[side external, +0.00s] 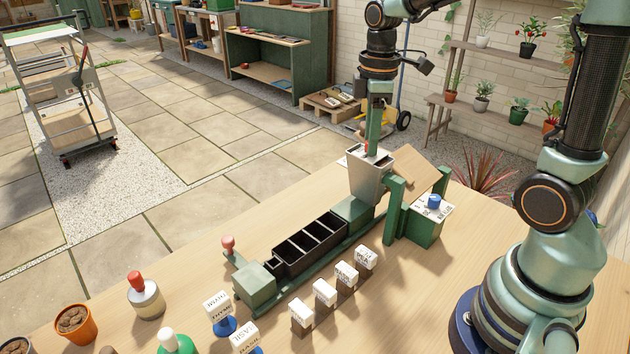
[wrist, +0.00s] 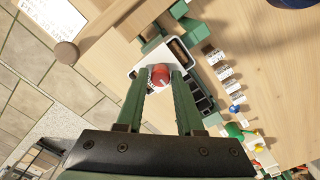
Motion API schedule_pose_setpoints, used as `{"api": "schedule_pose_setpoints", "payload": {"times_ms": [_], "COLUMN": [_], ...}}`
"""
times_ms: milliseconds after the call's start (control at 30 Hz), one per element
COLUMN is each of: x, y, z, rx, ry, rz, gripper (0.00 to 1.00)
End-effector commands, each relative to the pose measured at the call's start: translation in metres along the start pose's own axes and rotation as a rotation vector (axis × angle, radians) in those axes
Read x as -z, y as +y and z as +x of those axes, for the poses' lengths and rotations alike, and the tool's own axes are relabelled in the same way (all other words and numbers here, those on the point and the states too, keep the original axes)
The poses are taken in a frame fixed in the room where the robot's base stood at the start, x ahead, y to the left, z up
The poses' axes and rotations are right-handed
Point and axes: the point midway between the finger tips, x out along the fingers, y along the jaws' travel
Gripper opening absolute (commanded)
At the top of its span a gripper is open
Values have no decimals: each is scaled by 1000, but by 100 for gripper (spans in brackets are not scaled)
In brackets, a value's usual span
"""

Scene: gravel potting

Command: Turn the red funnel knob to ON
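The red funnel knob (wrist: 160,76) shows between my fingertips in the wrist view, with a small pale mark on it. In the side view only a small bit of red (side external: 366,149) shows beside my fingers. The knob is at the grey funnel (side external: 367,178), which stands at the far end of the green rail. My gripper (wrist: 162,80) points down over the funnel. Its fingers stand apart on either side of the knob, but I cannot tell whether they touch it. The ON label cannot be read.
A black compartment tray (side external: 308,243) sits on the rail before the funnel. Green posts (side external: 394,210) and a green box with a blue knob (side external: 434,201) stand close right of the funnel. Label blocks (side external: 346,273), a red-topped bottle (side external: 145,296) and an orange pot (side external: 75,323) stand nearer.

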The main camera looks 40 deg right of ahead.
Motion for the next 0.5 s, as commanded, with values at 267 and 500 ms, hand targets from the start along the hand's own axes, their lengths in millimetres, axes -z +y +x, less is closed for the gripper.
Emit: {"api": "schedule_pose_setpoints", "payload": {"times_ms": [267, 500], "x": [0, 0], "y": [0, 0], "z": [1, -10], "rx": [1, 0], "ry": [-1, 0], "rz": [1, 2], "gripper": [60, 60]}}
